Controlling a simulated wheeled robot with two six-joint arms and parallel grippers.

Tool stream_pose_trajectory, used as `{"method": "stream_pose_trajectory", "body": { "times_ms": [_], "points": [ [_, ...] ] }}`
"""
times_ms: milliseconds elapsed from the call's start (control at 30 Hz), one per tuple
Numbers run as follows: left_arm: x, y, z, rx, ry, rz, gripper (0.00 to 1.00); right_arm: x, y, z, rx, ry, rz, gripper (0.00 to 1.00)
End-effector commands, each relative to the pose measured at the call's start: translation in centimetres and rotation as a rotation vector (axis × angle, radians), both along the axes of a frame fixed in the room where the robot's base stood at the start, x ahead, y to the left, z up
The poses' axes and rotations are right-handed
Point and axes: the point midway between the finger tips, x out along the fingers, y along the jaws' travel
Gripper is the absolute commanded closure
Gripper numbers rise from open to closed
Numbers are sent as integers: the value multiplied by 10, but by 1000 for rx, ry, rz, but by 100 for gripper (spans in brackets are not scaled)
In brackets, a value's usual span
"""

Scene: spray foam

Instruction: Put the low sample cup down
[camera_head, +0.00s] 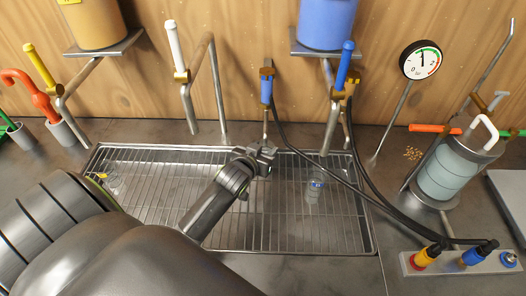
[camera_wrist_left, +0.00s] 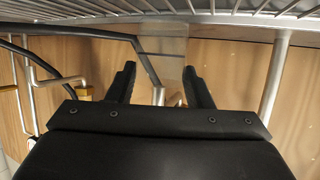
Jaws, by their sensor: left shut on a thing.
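My left gripper (camera_head: 265,158) is over the back middle of the metal drip grate, with its arm coming in from the lower left. In the left wrist view its two dark fingers (camera_wrist_left: 160,88) stand apart, shut on the low sample cup; a pale, see-through patch between them (camera_wrist_left: 162,60) seems to be the cup, but its outline is faint. Whether the cup touches the grate is not clear. A clear cup (camera_head: 314,188) stands on the grate to the right of the gripper. Another clear item (camera_head: 114,184) is at the grate's left end. My right gripper is not in view.
The drip grate (camera_head: 330,235) has bare room at front right. Taps with yellow (camera_head: 40,68), white (camera_head: 175,48) and blue (camera_head: 345,65) handles rise behind it. Black hoses (camera_head: 350,180) cross its right side. A gauge (camera_head: 421,60) and a clear cylinder (camera_head: 447,172) stand right.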

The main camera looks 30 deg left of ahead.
Motion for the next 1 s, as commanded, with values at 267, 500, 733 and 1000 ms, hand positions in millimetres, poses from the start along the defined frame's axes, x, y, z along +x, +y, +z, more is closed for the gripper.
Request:
{"method": "stream_pose_trajectory", "body": {
  "times_ms": [267,500,733,1000],
  "points": [
    [-1,0,-15,1,0,0,75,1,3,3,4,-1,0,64],
    [-2,0,-18,0,1,0,75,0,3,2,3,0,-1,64],
    [-2,0,-18,0,1,0,32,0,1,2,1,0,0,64],
    [-2,0,-16,-1,1,-1,32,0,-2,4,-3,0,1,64]
  ]
}}
